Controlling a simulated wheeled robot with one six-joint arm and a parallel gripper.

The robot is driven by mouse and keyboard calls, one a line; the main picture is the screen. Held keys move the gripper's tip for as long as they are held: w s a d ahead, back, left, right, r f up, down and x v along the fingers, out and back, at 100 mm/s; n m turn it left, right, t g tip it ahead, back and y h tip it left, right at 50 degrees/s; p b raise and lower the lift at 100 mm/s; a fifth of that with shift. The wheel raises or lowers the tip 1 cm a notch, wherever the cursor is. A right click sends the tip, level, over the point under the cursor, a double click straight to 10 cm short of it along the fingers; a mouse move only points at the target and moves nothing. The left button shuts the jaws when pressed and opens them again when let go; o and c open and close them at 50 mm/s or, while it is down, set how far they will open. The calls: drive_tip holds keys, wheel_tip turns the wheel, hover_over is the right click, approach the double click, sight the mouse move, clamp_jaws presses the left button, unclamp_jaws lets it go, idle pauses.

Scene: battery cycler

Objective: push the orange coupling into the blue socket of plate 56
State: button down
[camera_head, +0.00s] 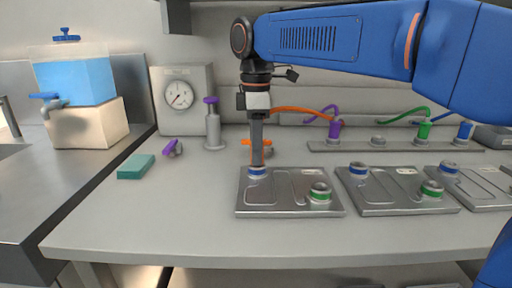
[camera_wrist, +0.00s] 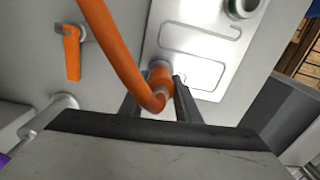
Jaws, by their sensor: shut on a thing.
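My gripper (camera_head: 257,162) points straight down over the left plate (camera_head: 287,208) and is shut on the orange coupling. In the wrist view the orange coupling (camera_wrist: 161,73) sits between the two dark fingers (camera_wrist: 159,97), with its orange hose (camera_wrist: 122,55) bending up and away. The blue socket (camera_head: 257,172) at this plate's back left corner is directly under the fingertips. The plate numbers are too small to read.
A green-ringed socket (camera_head: 320,193) is on the same plate. Two more plates (camera_head: 397,205) (camera_head: 482,190) stand to the right. Behind are an orange lever (camera_wrist: 71,52) and a rail (camera_head: 360,147) with purple, green and blue couplings. A teal block (camera_head: 136,167) lies left.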

drive_tip(key=shift+f, duration=0.2)
drive_tip(key=c, duration=1.3)
unclamp_jaws()
drive_tip(key=shift+o, duration=0.9)
drive_tip(key=shift+o, duration=1.4)
drive_tip(key=shift+r, duration=0.15)
